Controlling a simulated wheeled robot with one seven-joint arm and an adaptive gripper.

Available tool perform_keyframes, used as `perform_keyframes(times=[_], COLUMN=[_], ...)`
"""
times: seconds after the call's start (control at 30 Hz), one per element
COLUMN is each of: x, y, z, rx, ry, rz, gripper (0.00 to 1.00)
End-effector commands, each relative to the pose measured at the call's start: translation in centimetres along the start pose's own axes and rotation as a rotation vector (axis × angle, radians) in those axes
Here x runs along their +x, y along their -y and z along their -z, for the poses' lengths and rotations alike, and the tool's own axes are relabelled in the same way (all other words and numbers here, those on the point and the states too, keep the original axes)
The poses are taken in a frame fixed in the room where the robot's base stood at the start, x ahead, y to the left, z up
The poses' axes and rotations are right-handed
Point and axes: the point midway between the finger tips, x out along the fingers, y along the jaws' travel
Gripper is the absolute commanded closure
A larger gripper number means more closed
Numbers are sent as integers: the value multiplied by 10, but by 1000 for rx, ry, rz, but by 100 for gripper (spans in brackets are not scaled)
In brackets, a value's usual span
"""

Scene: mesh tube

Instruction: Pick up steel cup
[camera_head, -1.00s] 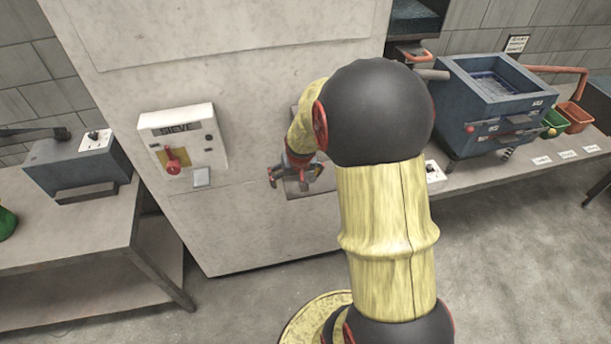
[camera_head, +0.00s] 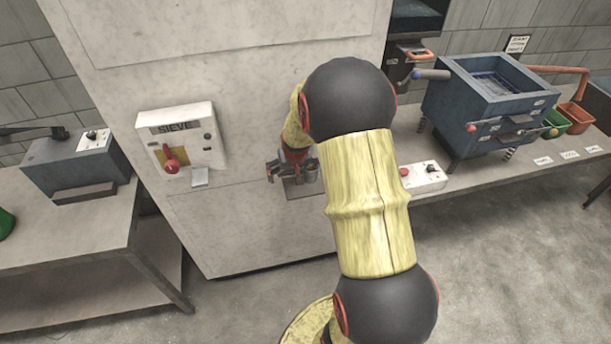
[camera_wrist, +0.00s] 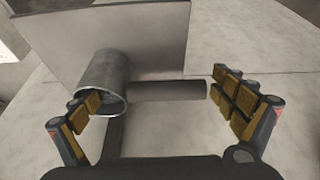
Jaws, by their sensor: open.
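The steel cup (camera_wrist: 104,80) is a grey metal cylinder in the wrist view, left of centre, lying with its open rim toward the camera. My gripper (camera_wrist: 172,102) is open. Its left finger pads overlap the cup's rim in the picture, and its right finger stands well clear to the right. Whether the left finger touches the cup or goes inside it, I cannot tell. In the head view my gripper (camera_head: 291,172) is small, in front of the big grey cabinet, and partly hidden by my arm. A grey metal piece beside it may be the cup.
The cabinet (camera_head: 250,100) carries a SIEVE control box (camera_head: 180,140) with a red knob. A metal plate (camera_wrist: 150,40) and dark bar (camera_wrist: 168,90) lie behind the cup. Tables stand left (camera_head: 60,235) and right (camera_head: 500,170), the right one bearing a blue machine (camera_head: 490,100).

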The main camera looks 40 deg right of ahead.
Motion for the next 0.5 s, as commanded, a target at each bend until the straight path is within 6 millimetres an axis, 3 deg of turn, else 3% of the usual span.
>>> perform_keyframes(times=[0.5], x=[0], y=[0], z=[0], rx=[0], ry=[1], rz=[0], gripper=[29])
